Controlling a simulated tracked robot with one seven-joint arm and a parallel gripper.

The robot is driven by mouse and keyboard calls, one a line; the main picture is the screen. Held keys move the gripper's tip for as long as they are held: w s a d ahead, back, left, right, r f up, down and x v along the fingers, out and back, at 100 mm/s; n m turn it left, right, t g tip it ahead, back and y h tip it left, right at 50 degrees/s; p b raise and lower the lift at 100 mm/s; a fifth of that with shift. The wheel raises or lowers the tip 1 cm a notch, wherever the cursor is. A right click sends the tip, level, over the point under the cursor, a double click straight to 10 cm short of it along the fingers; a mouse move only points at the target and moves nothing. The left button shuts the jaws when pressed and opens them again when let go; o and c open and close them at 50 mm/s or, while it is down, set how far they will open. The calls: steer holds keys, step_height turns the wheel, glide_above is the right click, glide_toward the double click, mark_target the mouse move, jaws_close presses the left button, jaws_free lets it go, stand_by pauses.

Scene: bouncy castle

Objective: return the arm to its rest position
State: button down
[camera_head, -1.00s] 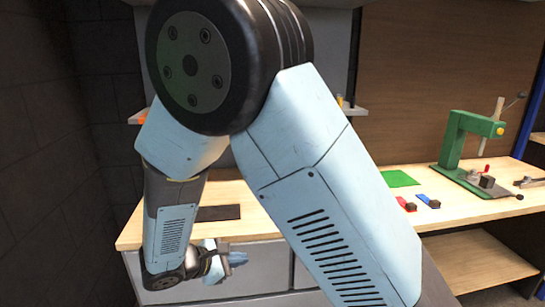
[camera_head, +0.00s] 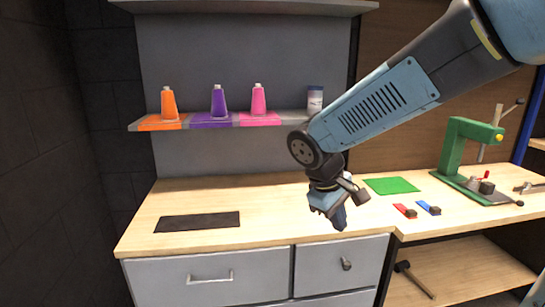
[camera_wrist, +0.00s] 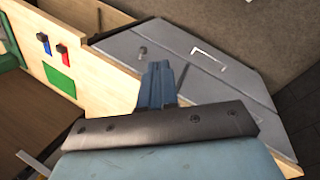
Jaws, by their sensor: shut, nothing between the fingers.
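My arm reaches in from the upper right of the head view and bends down at the wrist. My gripper (camera_head: 339,219) points downward over the front edge of the workbench (camera_head: 275,205), in front of the drawer unit. Its fingers are together with nothing between them. In the wrist view the blue fingers (camera_wrist: 157,85) also sit close together, against the grey drawer fronts behind. Whether the fingertips are clear of the bench edge is hard to tell, but no contact shows.
A shelf (camera_head: 205,122) holds orange, purple and pink bottles and a white jar. A black mat (camera_head: 198,222), green mat (camera_head: 392,186), red piece (camera_head: 404,210), blue piece (camera_head: 428,207) and green press (camera_head: 455,150) are on the bench. A hammer (camera_head: 412,277) is below.

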steer(key=s+d+r+m+t+y, duration=0.3)
steer(key=s+d+r+m, duration=0.5)
steer(key=s+d, duration=0.1)
steer(key=shift+s+r+t+y, duration=0.35)
steer(key=shift+s+t+y, duration=0.05)
steer(key=shift+s, duration=0.35)
stand_by(0.4)
